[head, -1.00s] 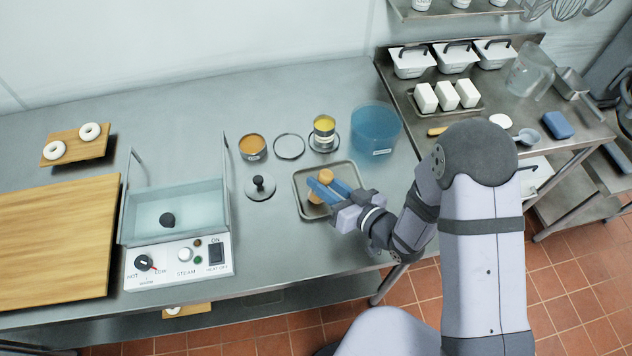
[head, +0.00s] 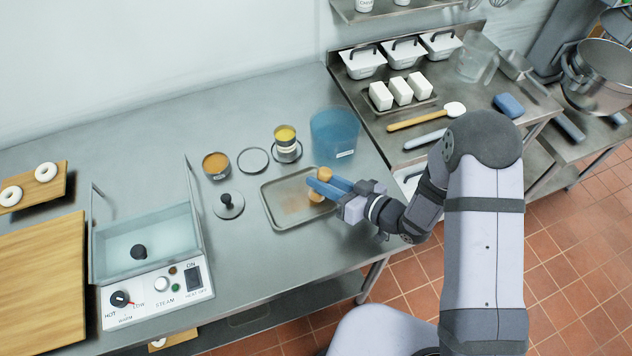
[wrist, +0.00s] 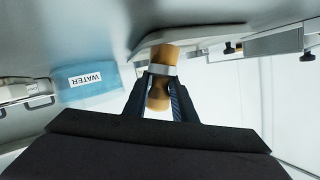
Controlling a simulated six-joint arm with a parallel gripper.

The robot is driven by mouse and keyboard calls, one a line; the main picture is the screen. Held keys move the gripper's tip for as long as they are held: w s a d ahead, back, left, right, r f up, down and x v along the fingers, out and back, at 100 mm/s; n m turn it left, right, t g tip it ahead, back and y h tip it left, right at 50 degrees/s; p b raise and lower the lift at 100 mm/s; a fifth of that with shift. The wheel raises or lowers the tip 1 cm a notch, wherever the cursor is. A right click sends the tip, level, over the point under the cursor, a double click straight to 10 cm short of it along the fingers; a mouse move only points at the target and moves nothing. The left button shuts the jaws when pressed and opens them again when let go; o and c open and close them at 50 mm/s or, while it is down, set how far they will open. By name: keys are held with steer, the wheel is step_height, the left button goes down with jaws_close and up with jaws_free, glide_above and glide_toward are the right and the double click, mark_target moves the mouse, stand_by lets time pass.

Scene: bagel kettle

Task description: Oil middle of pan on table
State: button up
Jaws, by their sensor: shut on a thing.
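A shallow grey metal pan (head: 272,208) lies on the steel table, with a faint brownish patch on its middle. My gripper (head: 320,187) is over the pan's right part, its blue fingers shut on a tan brush (head: 325,174). In the wrist view the brush (wrist: 160,95) sits between the dark fingers (wrist: 160,100), with a pale metal band around it. I cannot tell whether the brush tip touches the pan. A small container with yellow content (head: 285,135) stands behind the pan, and a tin with orange-brown content (head: 216,166) stands to its left.
A blue water bucket (head: 335,135) stands behind the pan to the right. A round lid with a black knob (head: 229,205) and an empty ring (head: 253,160) lie left of it. The kettle unit (head: 155,265) stands further left, beside wooden boards (head: 40,270).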

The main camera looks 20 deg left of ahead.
steer(key=s+a, duration=0.3)
steer(key=s, duration=0.1)
steer(key=s+a, duration=0.3)
steer(key=a, duration=0.1)
steer(key=shift+s, duration=0.4)
steer(key=shift+w+a, duration=0.1)
steer(key=shift+a, duration=0.15)
steer(key=shift+w+d, duration=0.35)
steer(key=shift+w, duration=0.3)
steer(key=shift+w+d, duration=0.3)
steer(key=shift+w, duration=0.3)
steer(key=shift+w+d, duration=2.75)
steer(key=shift+w, duration=0.25)
steer(key=shift+s+a+b, duration=0.2)
steer(key=shift+s+a, duration=1.6)
steer(key=shift+s, duration=0.2)
steer(key=shift+s+a+b, duration=0.15)
steer(key=shift+s+a, duration=1.6)
steer(key=shift+s, duration=0.25)
step_height(320, 180, up, 3)
steer(key=shift+a+f+p, duration=0.15)
steer(key=shift+p, duration=0.55)
steer(key=shift+r+p, duration=0.55)
steer(key=shift+r, duration=0.05)
step_height(320, 180, up, 4)
steer(key=p, duration=0.3)
steer(key=shift+r, duration=0.1)
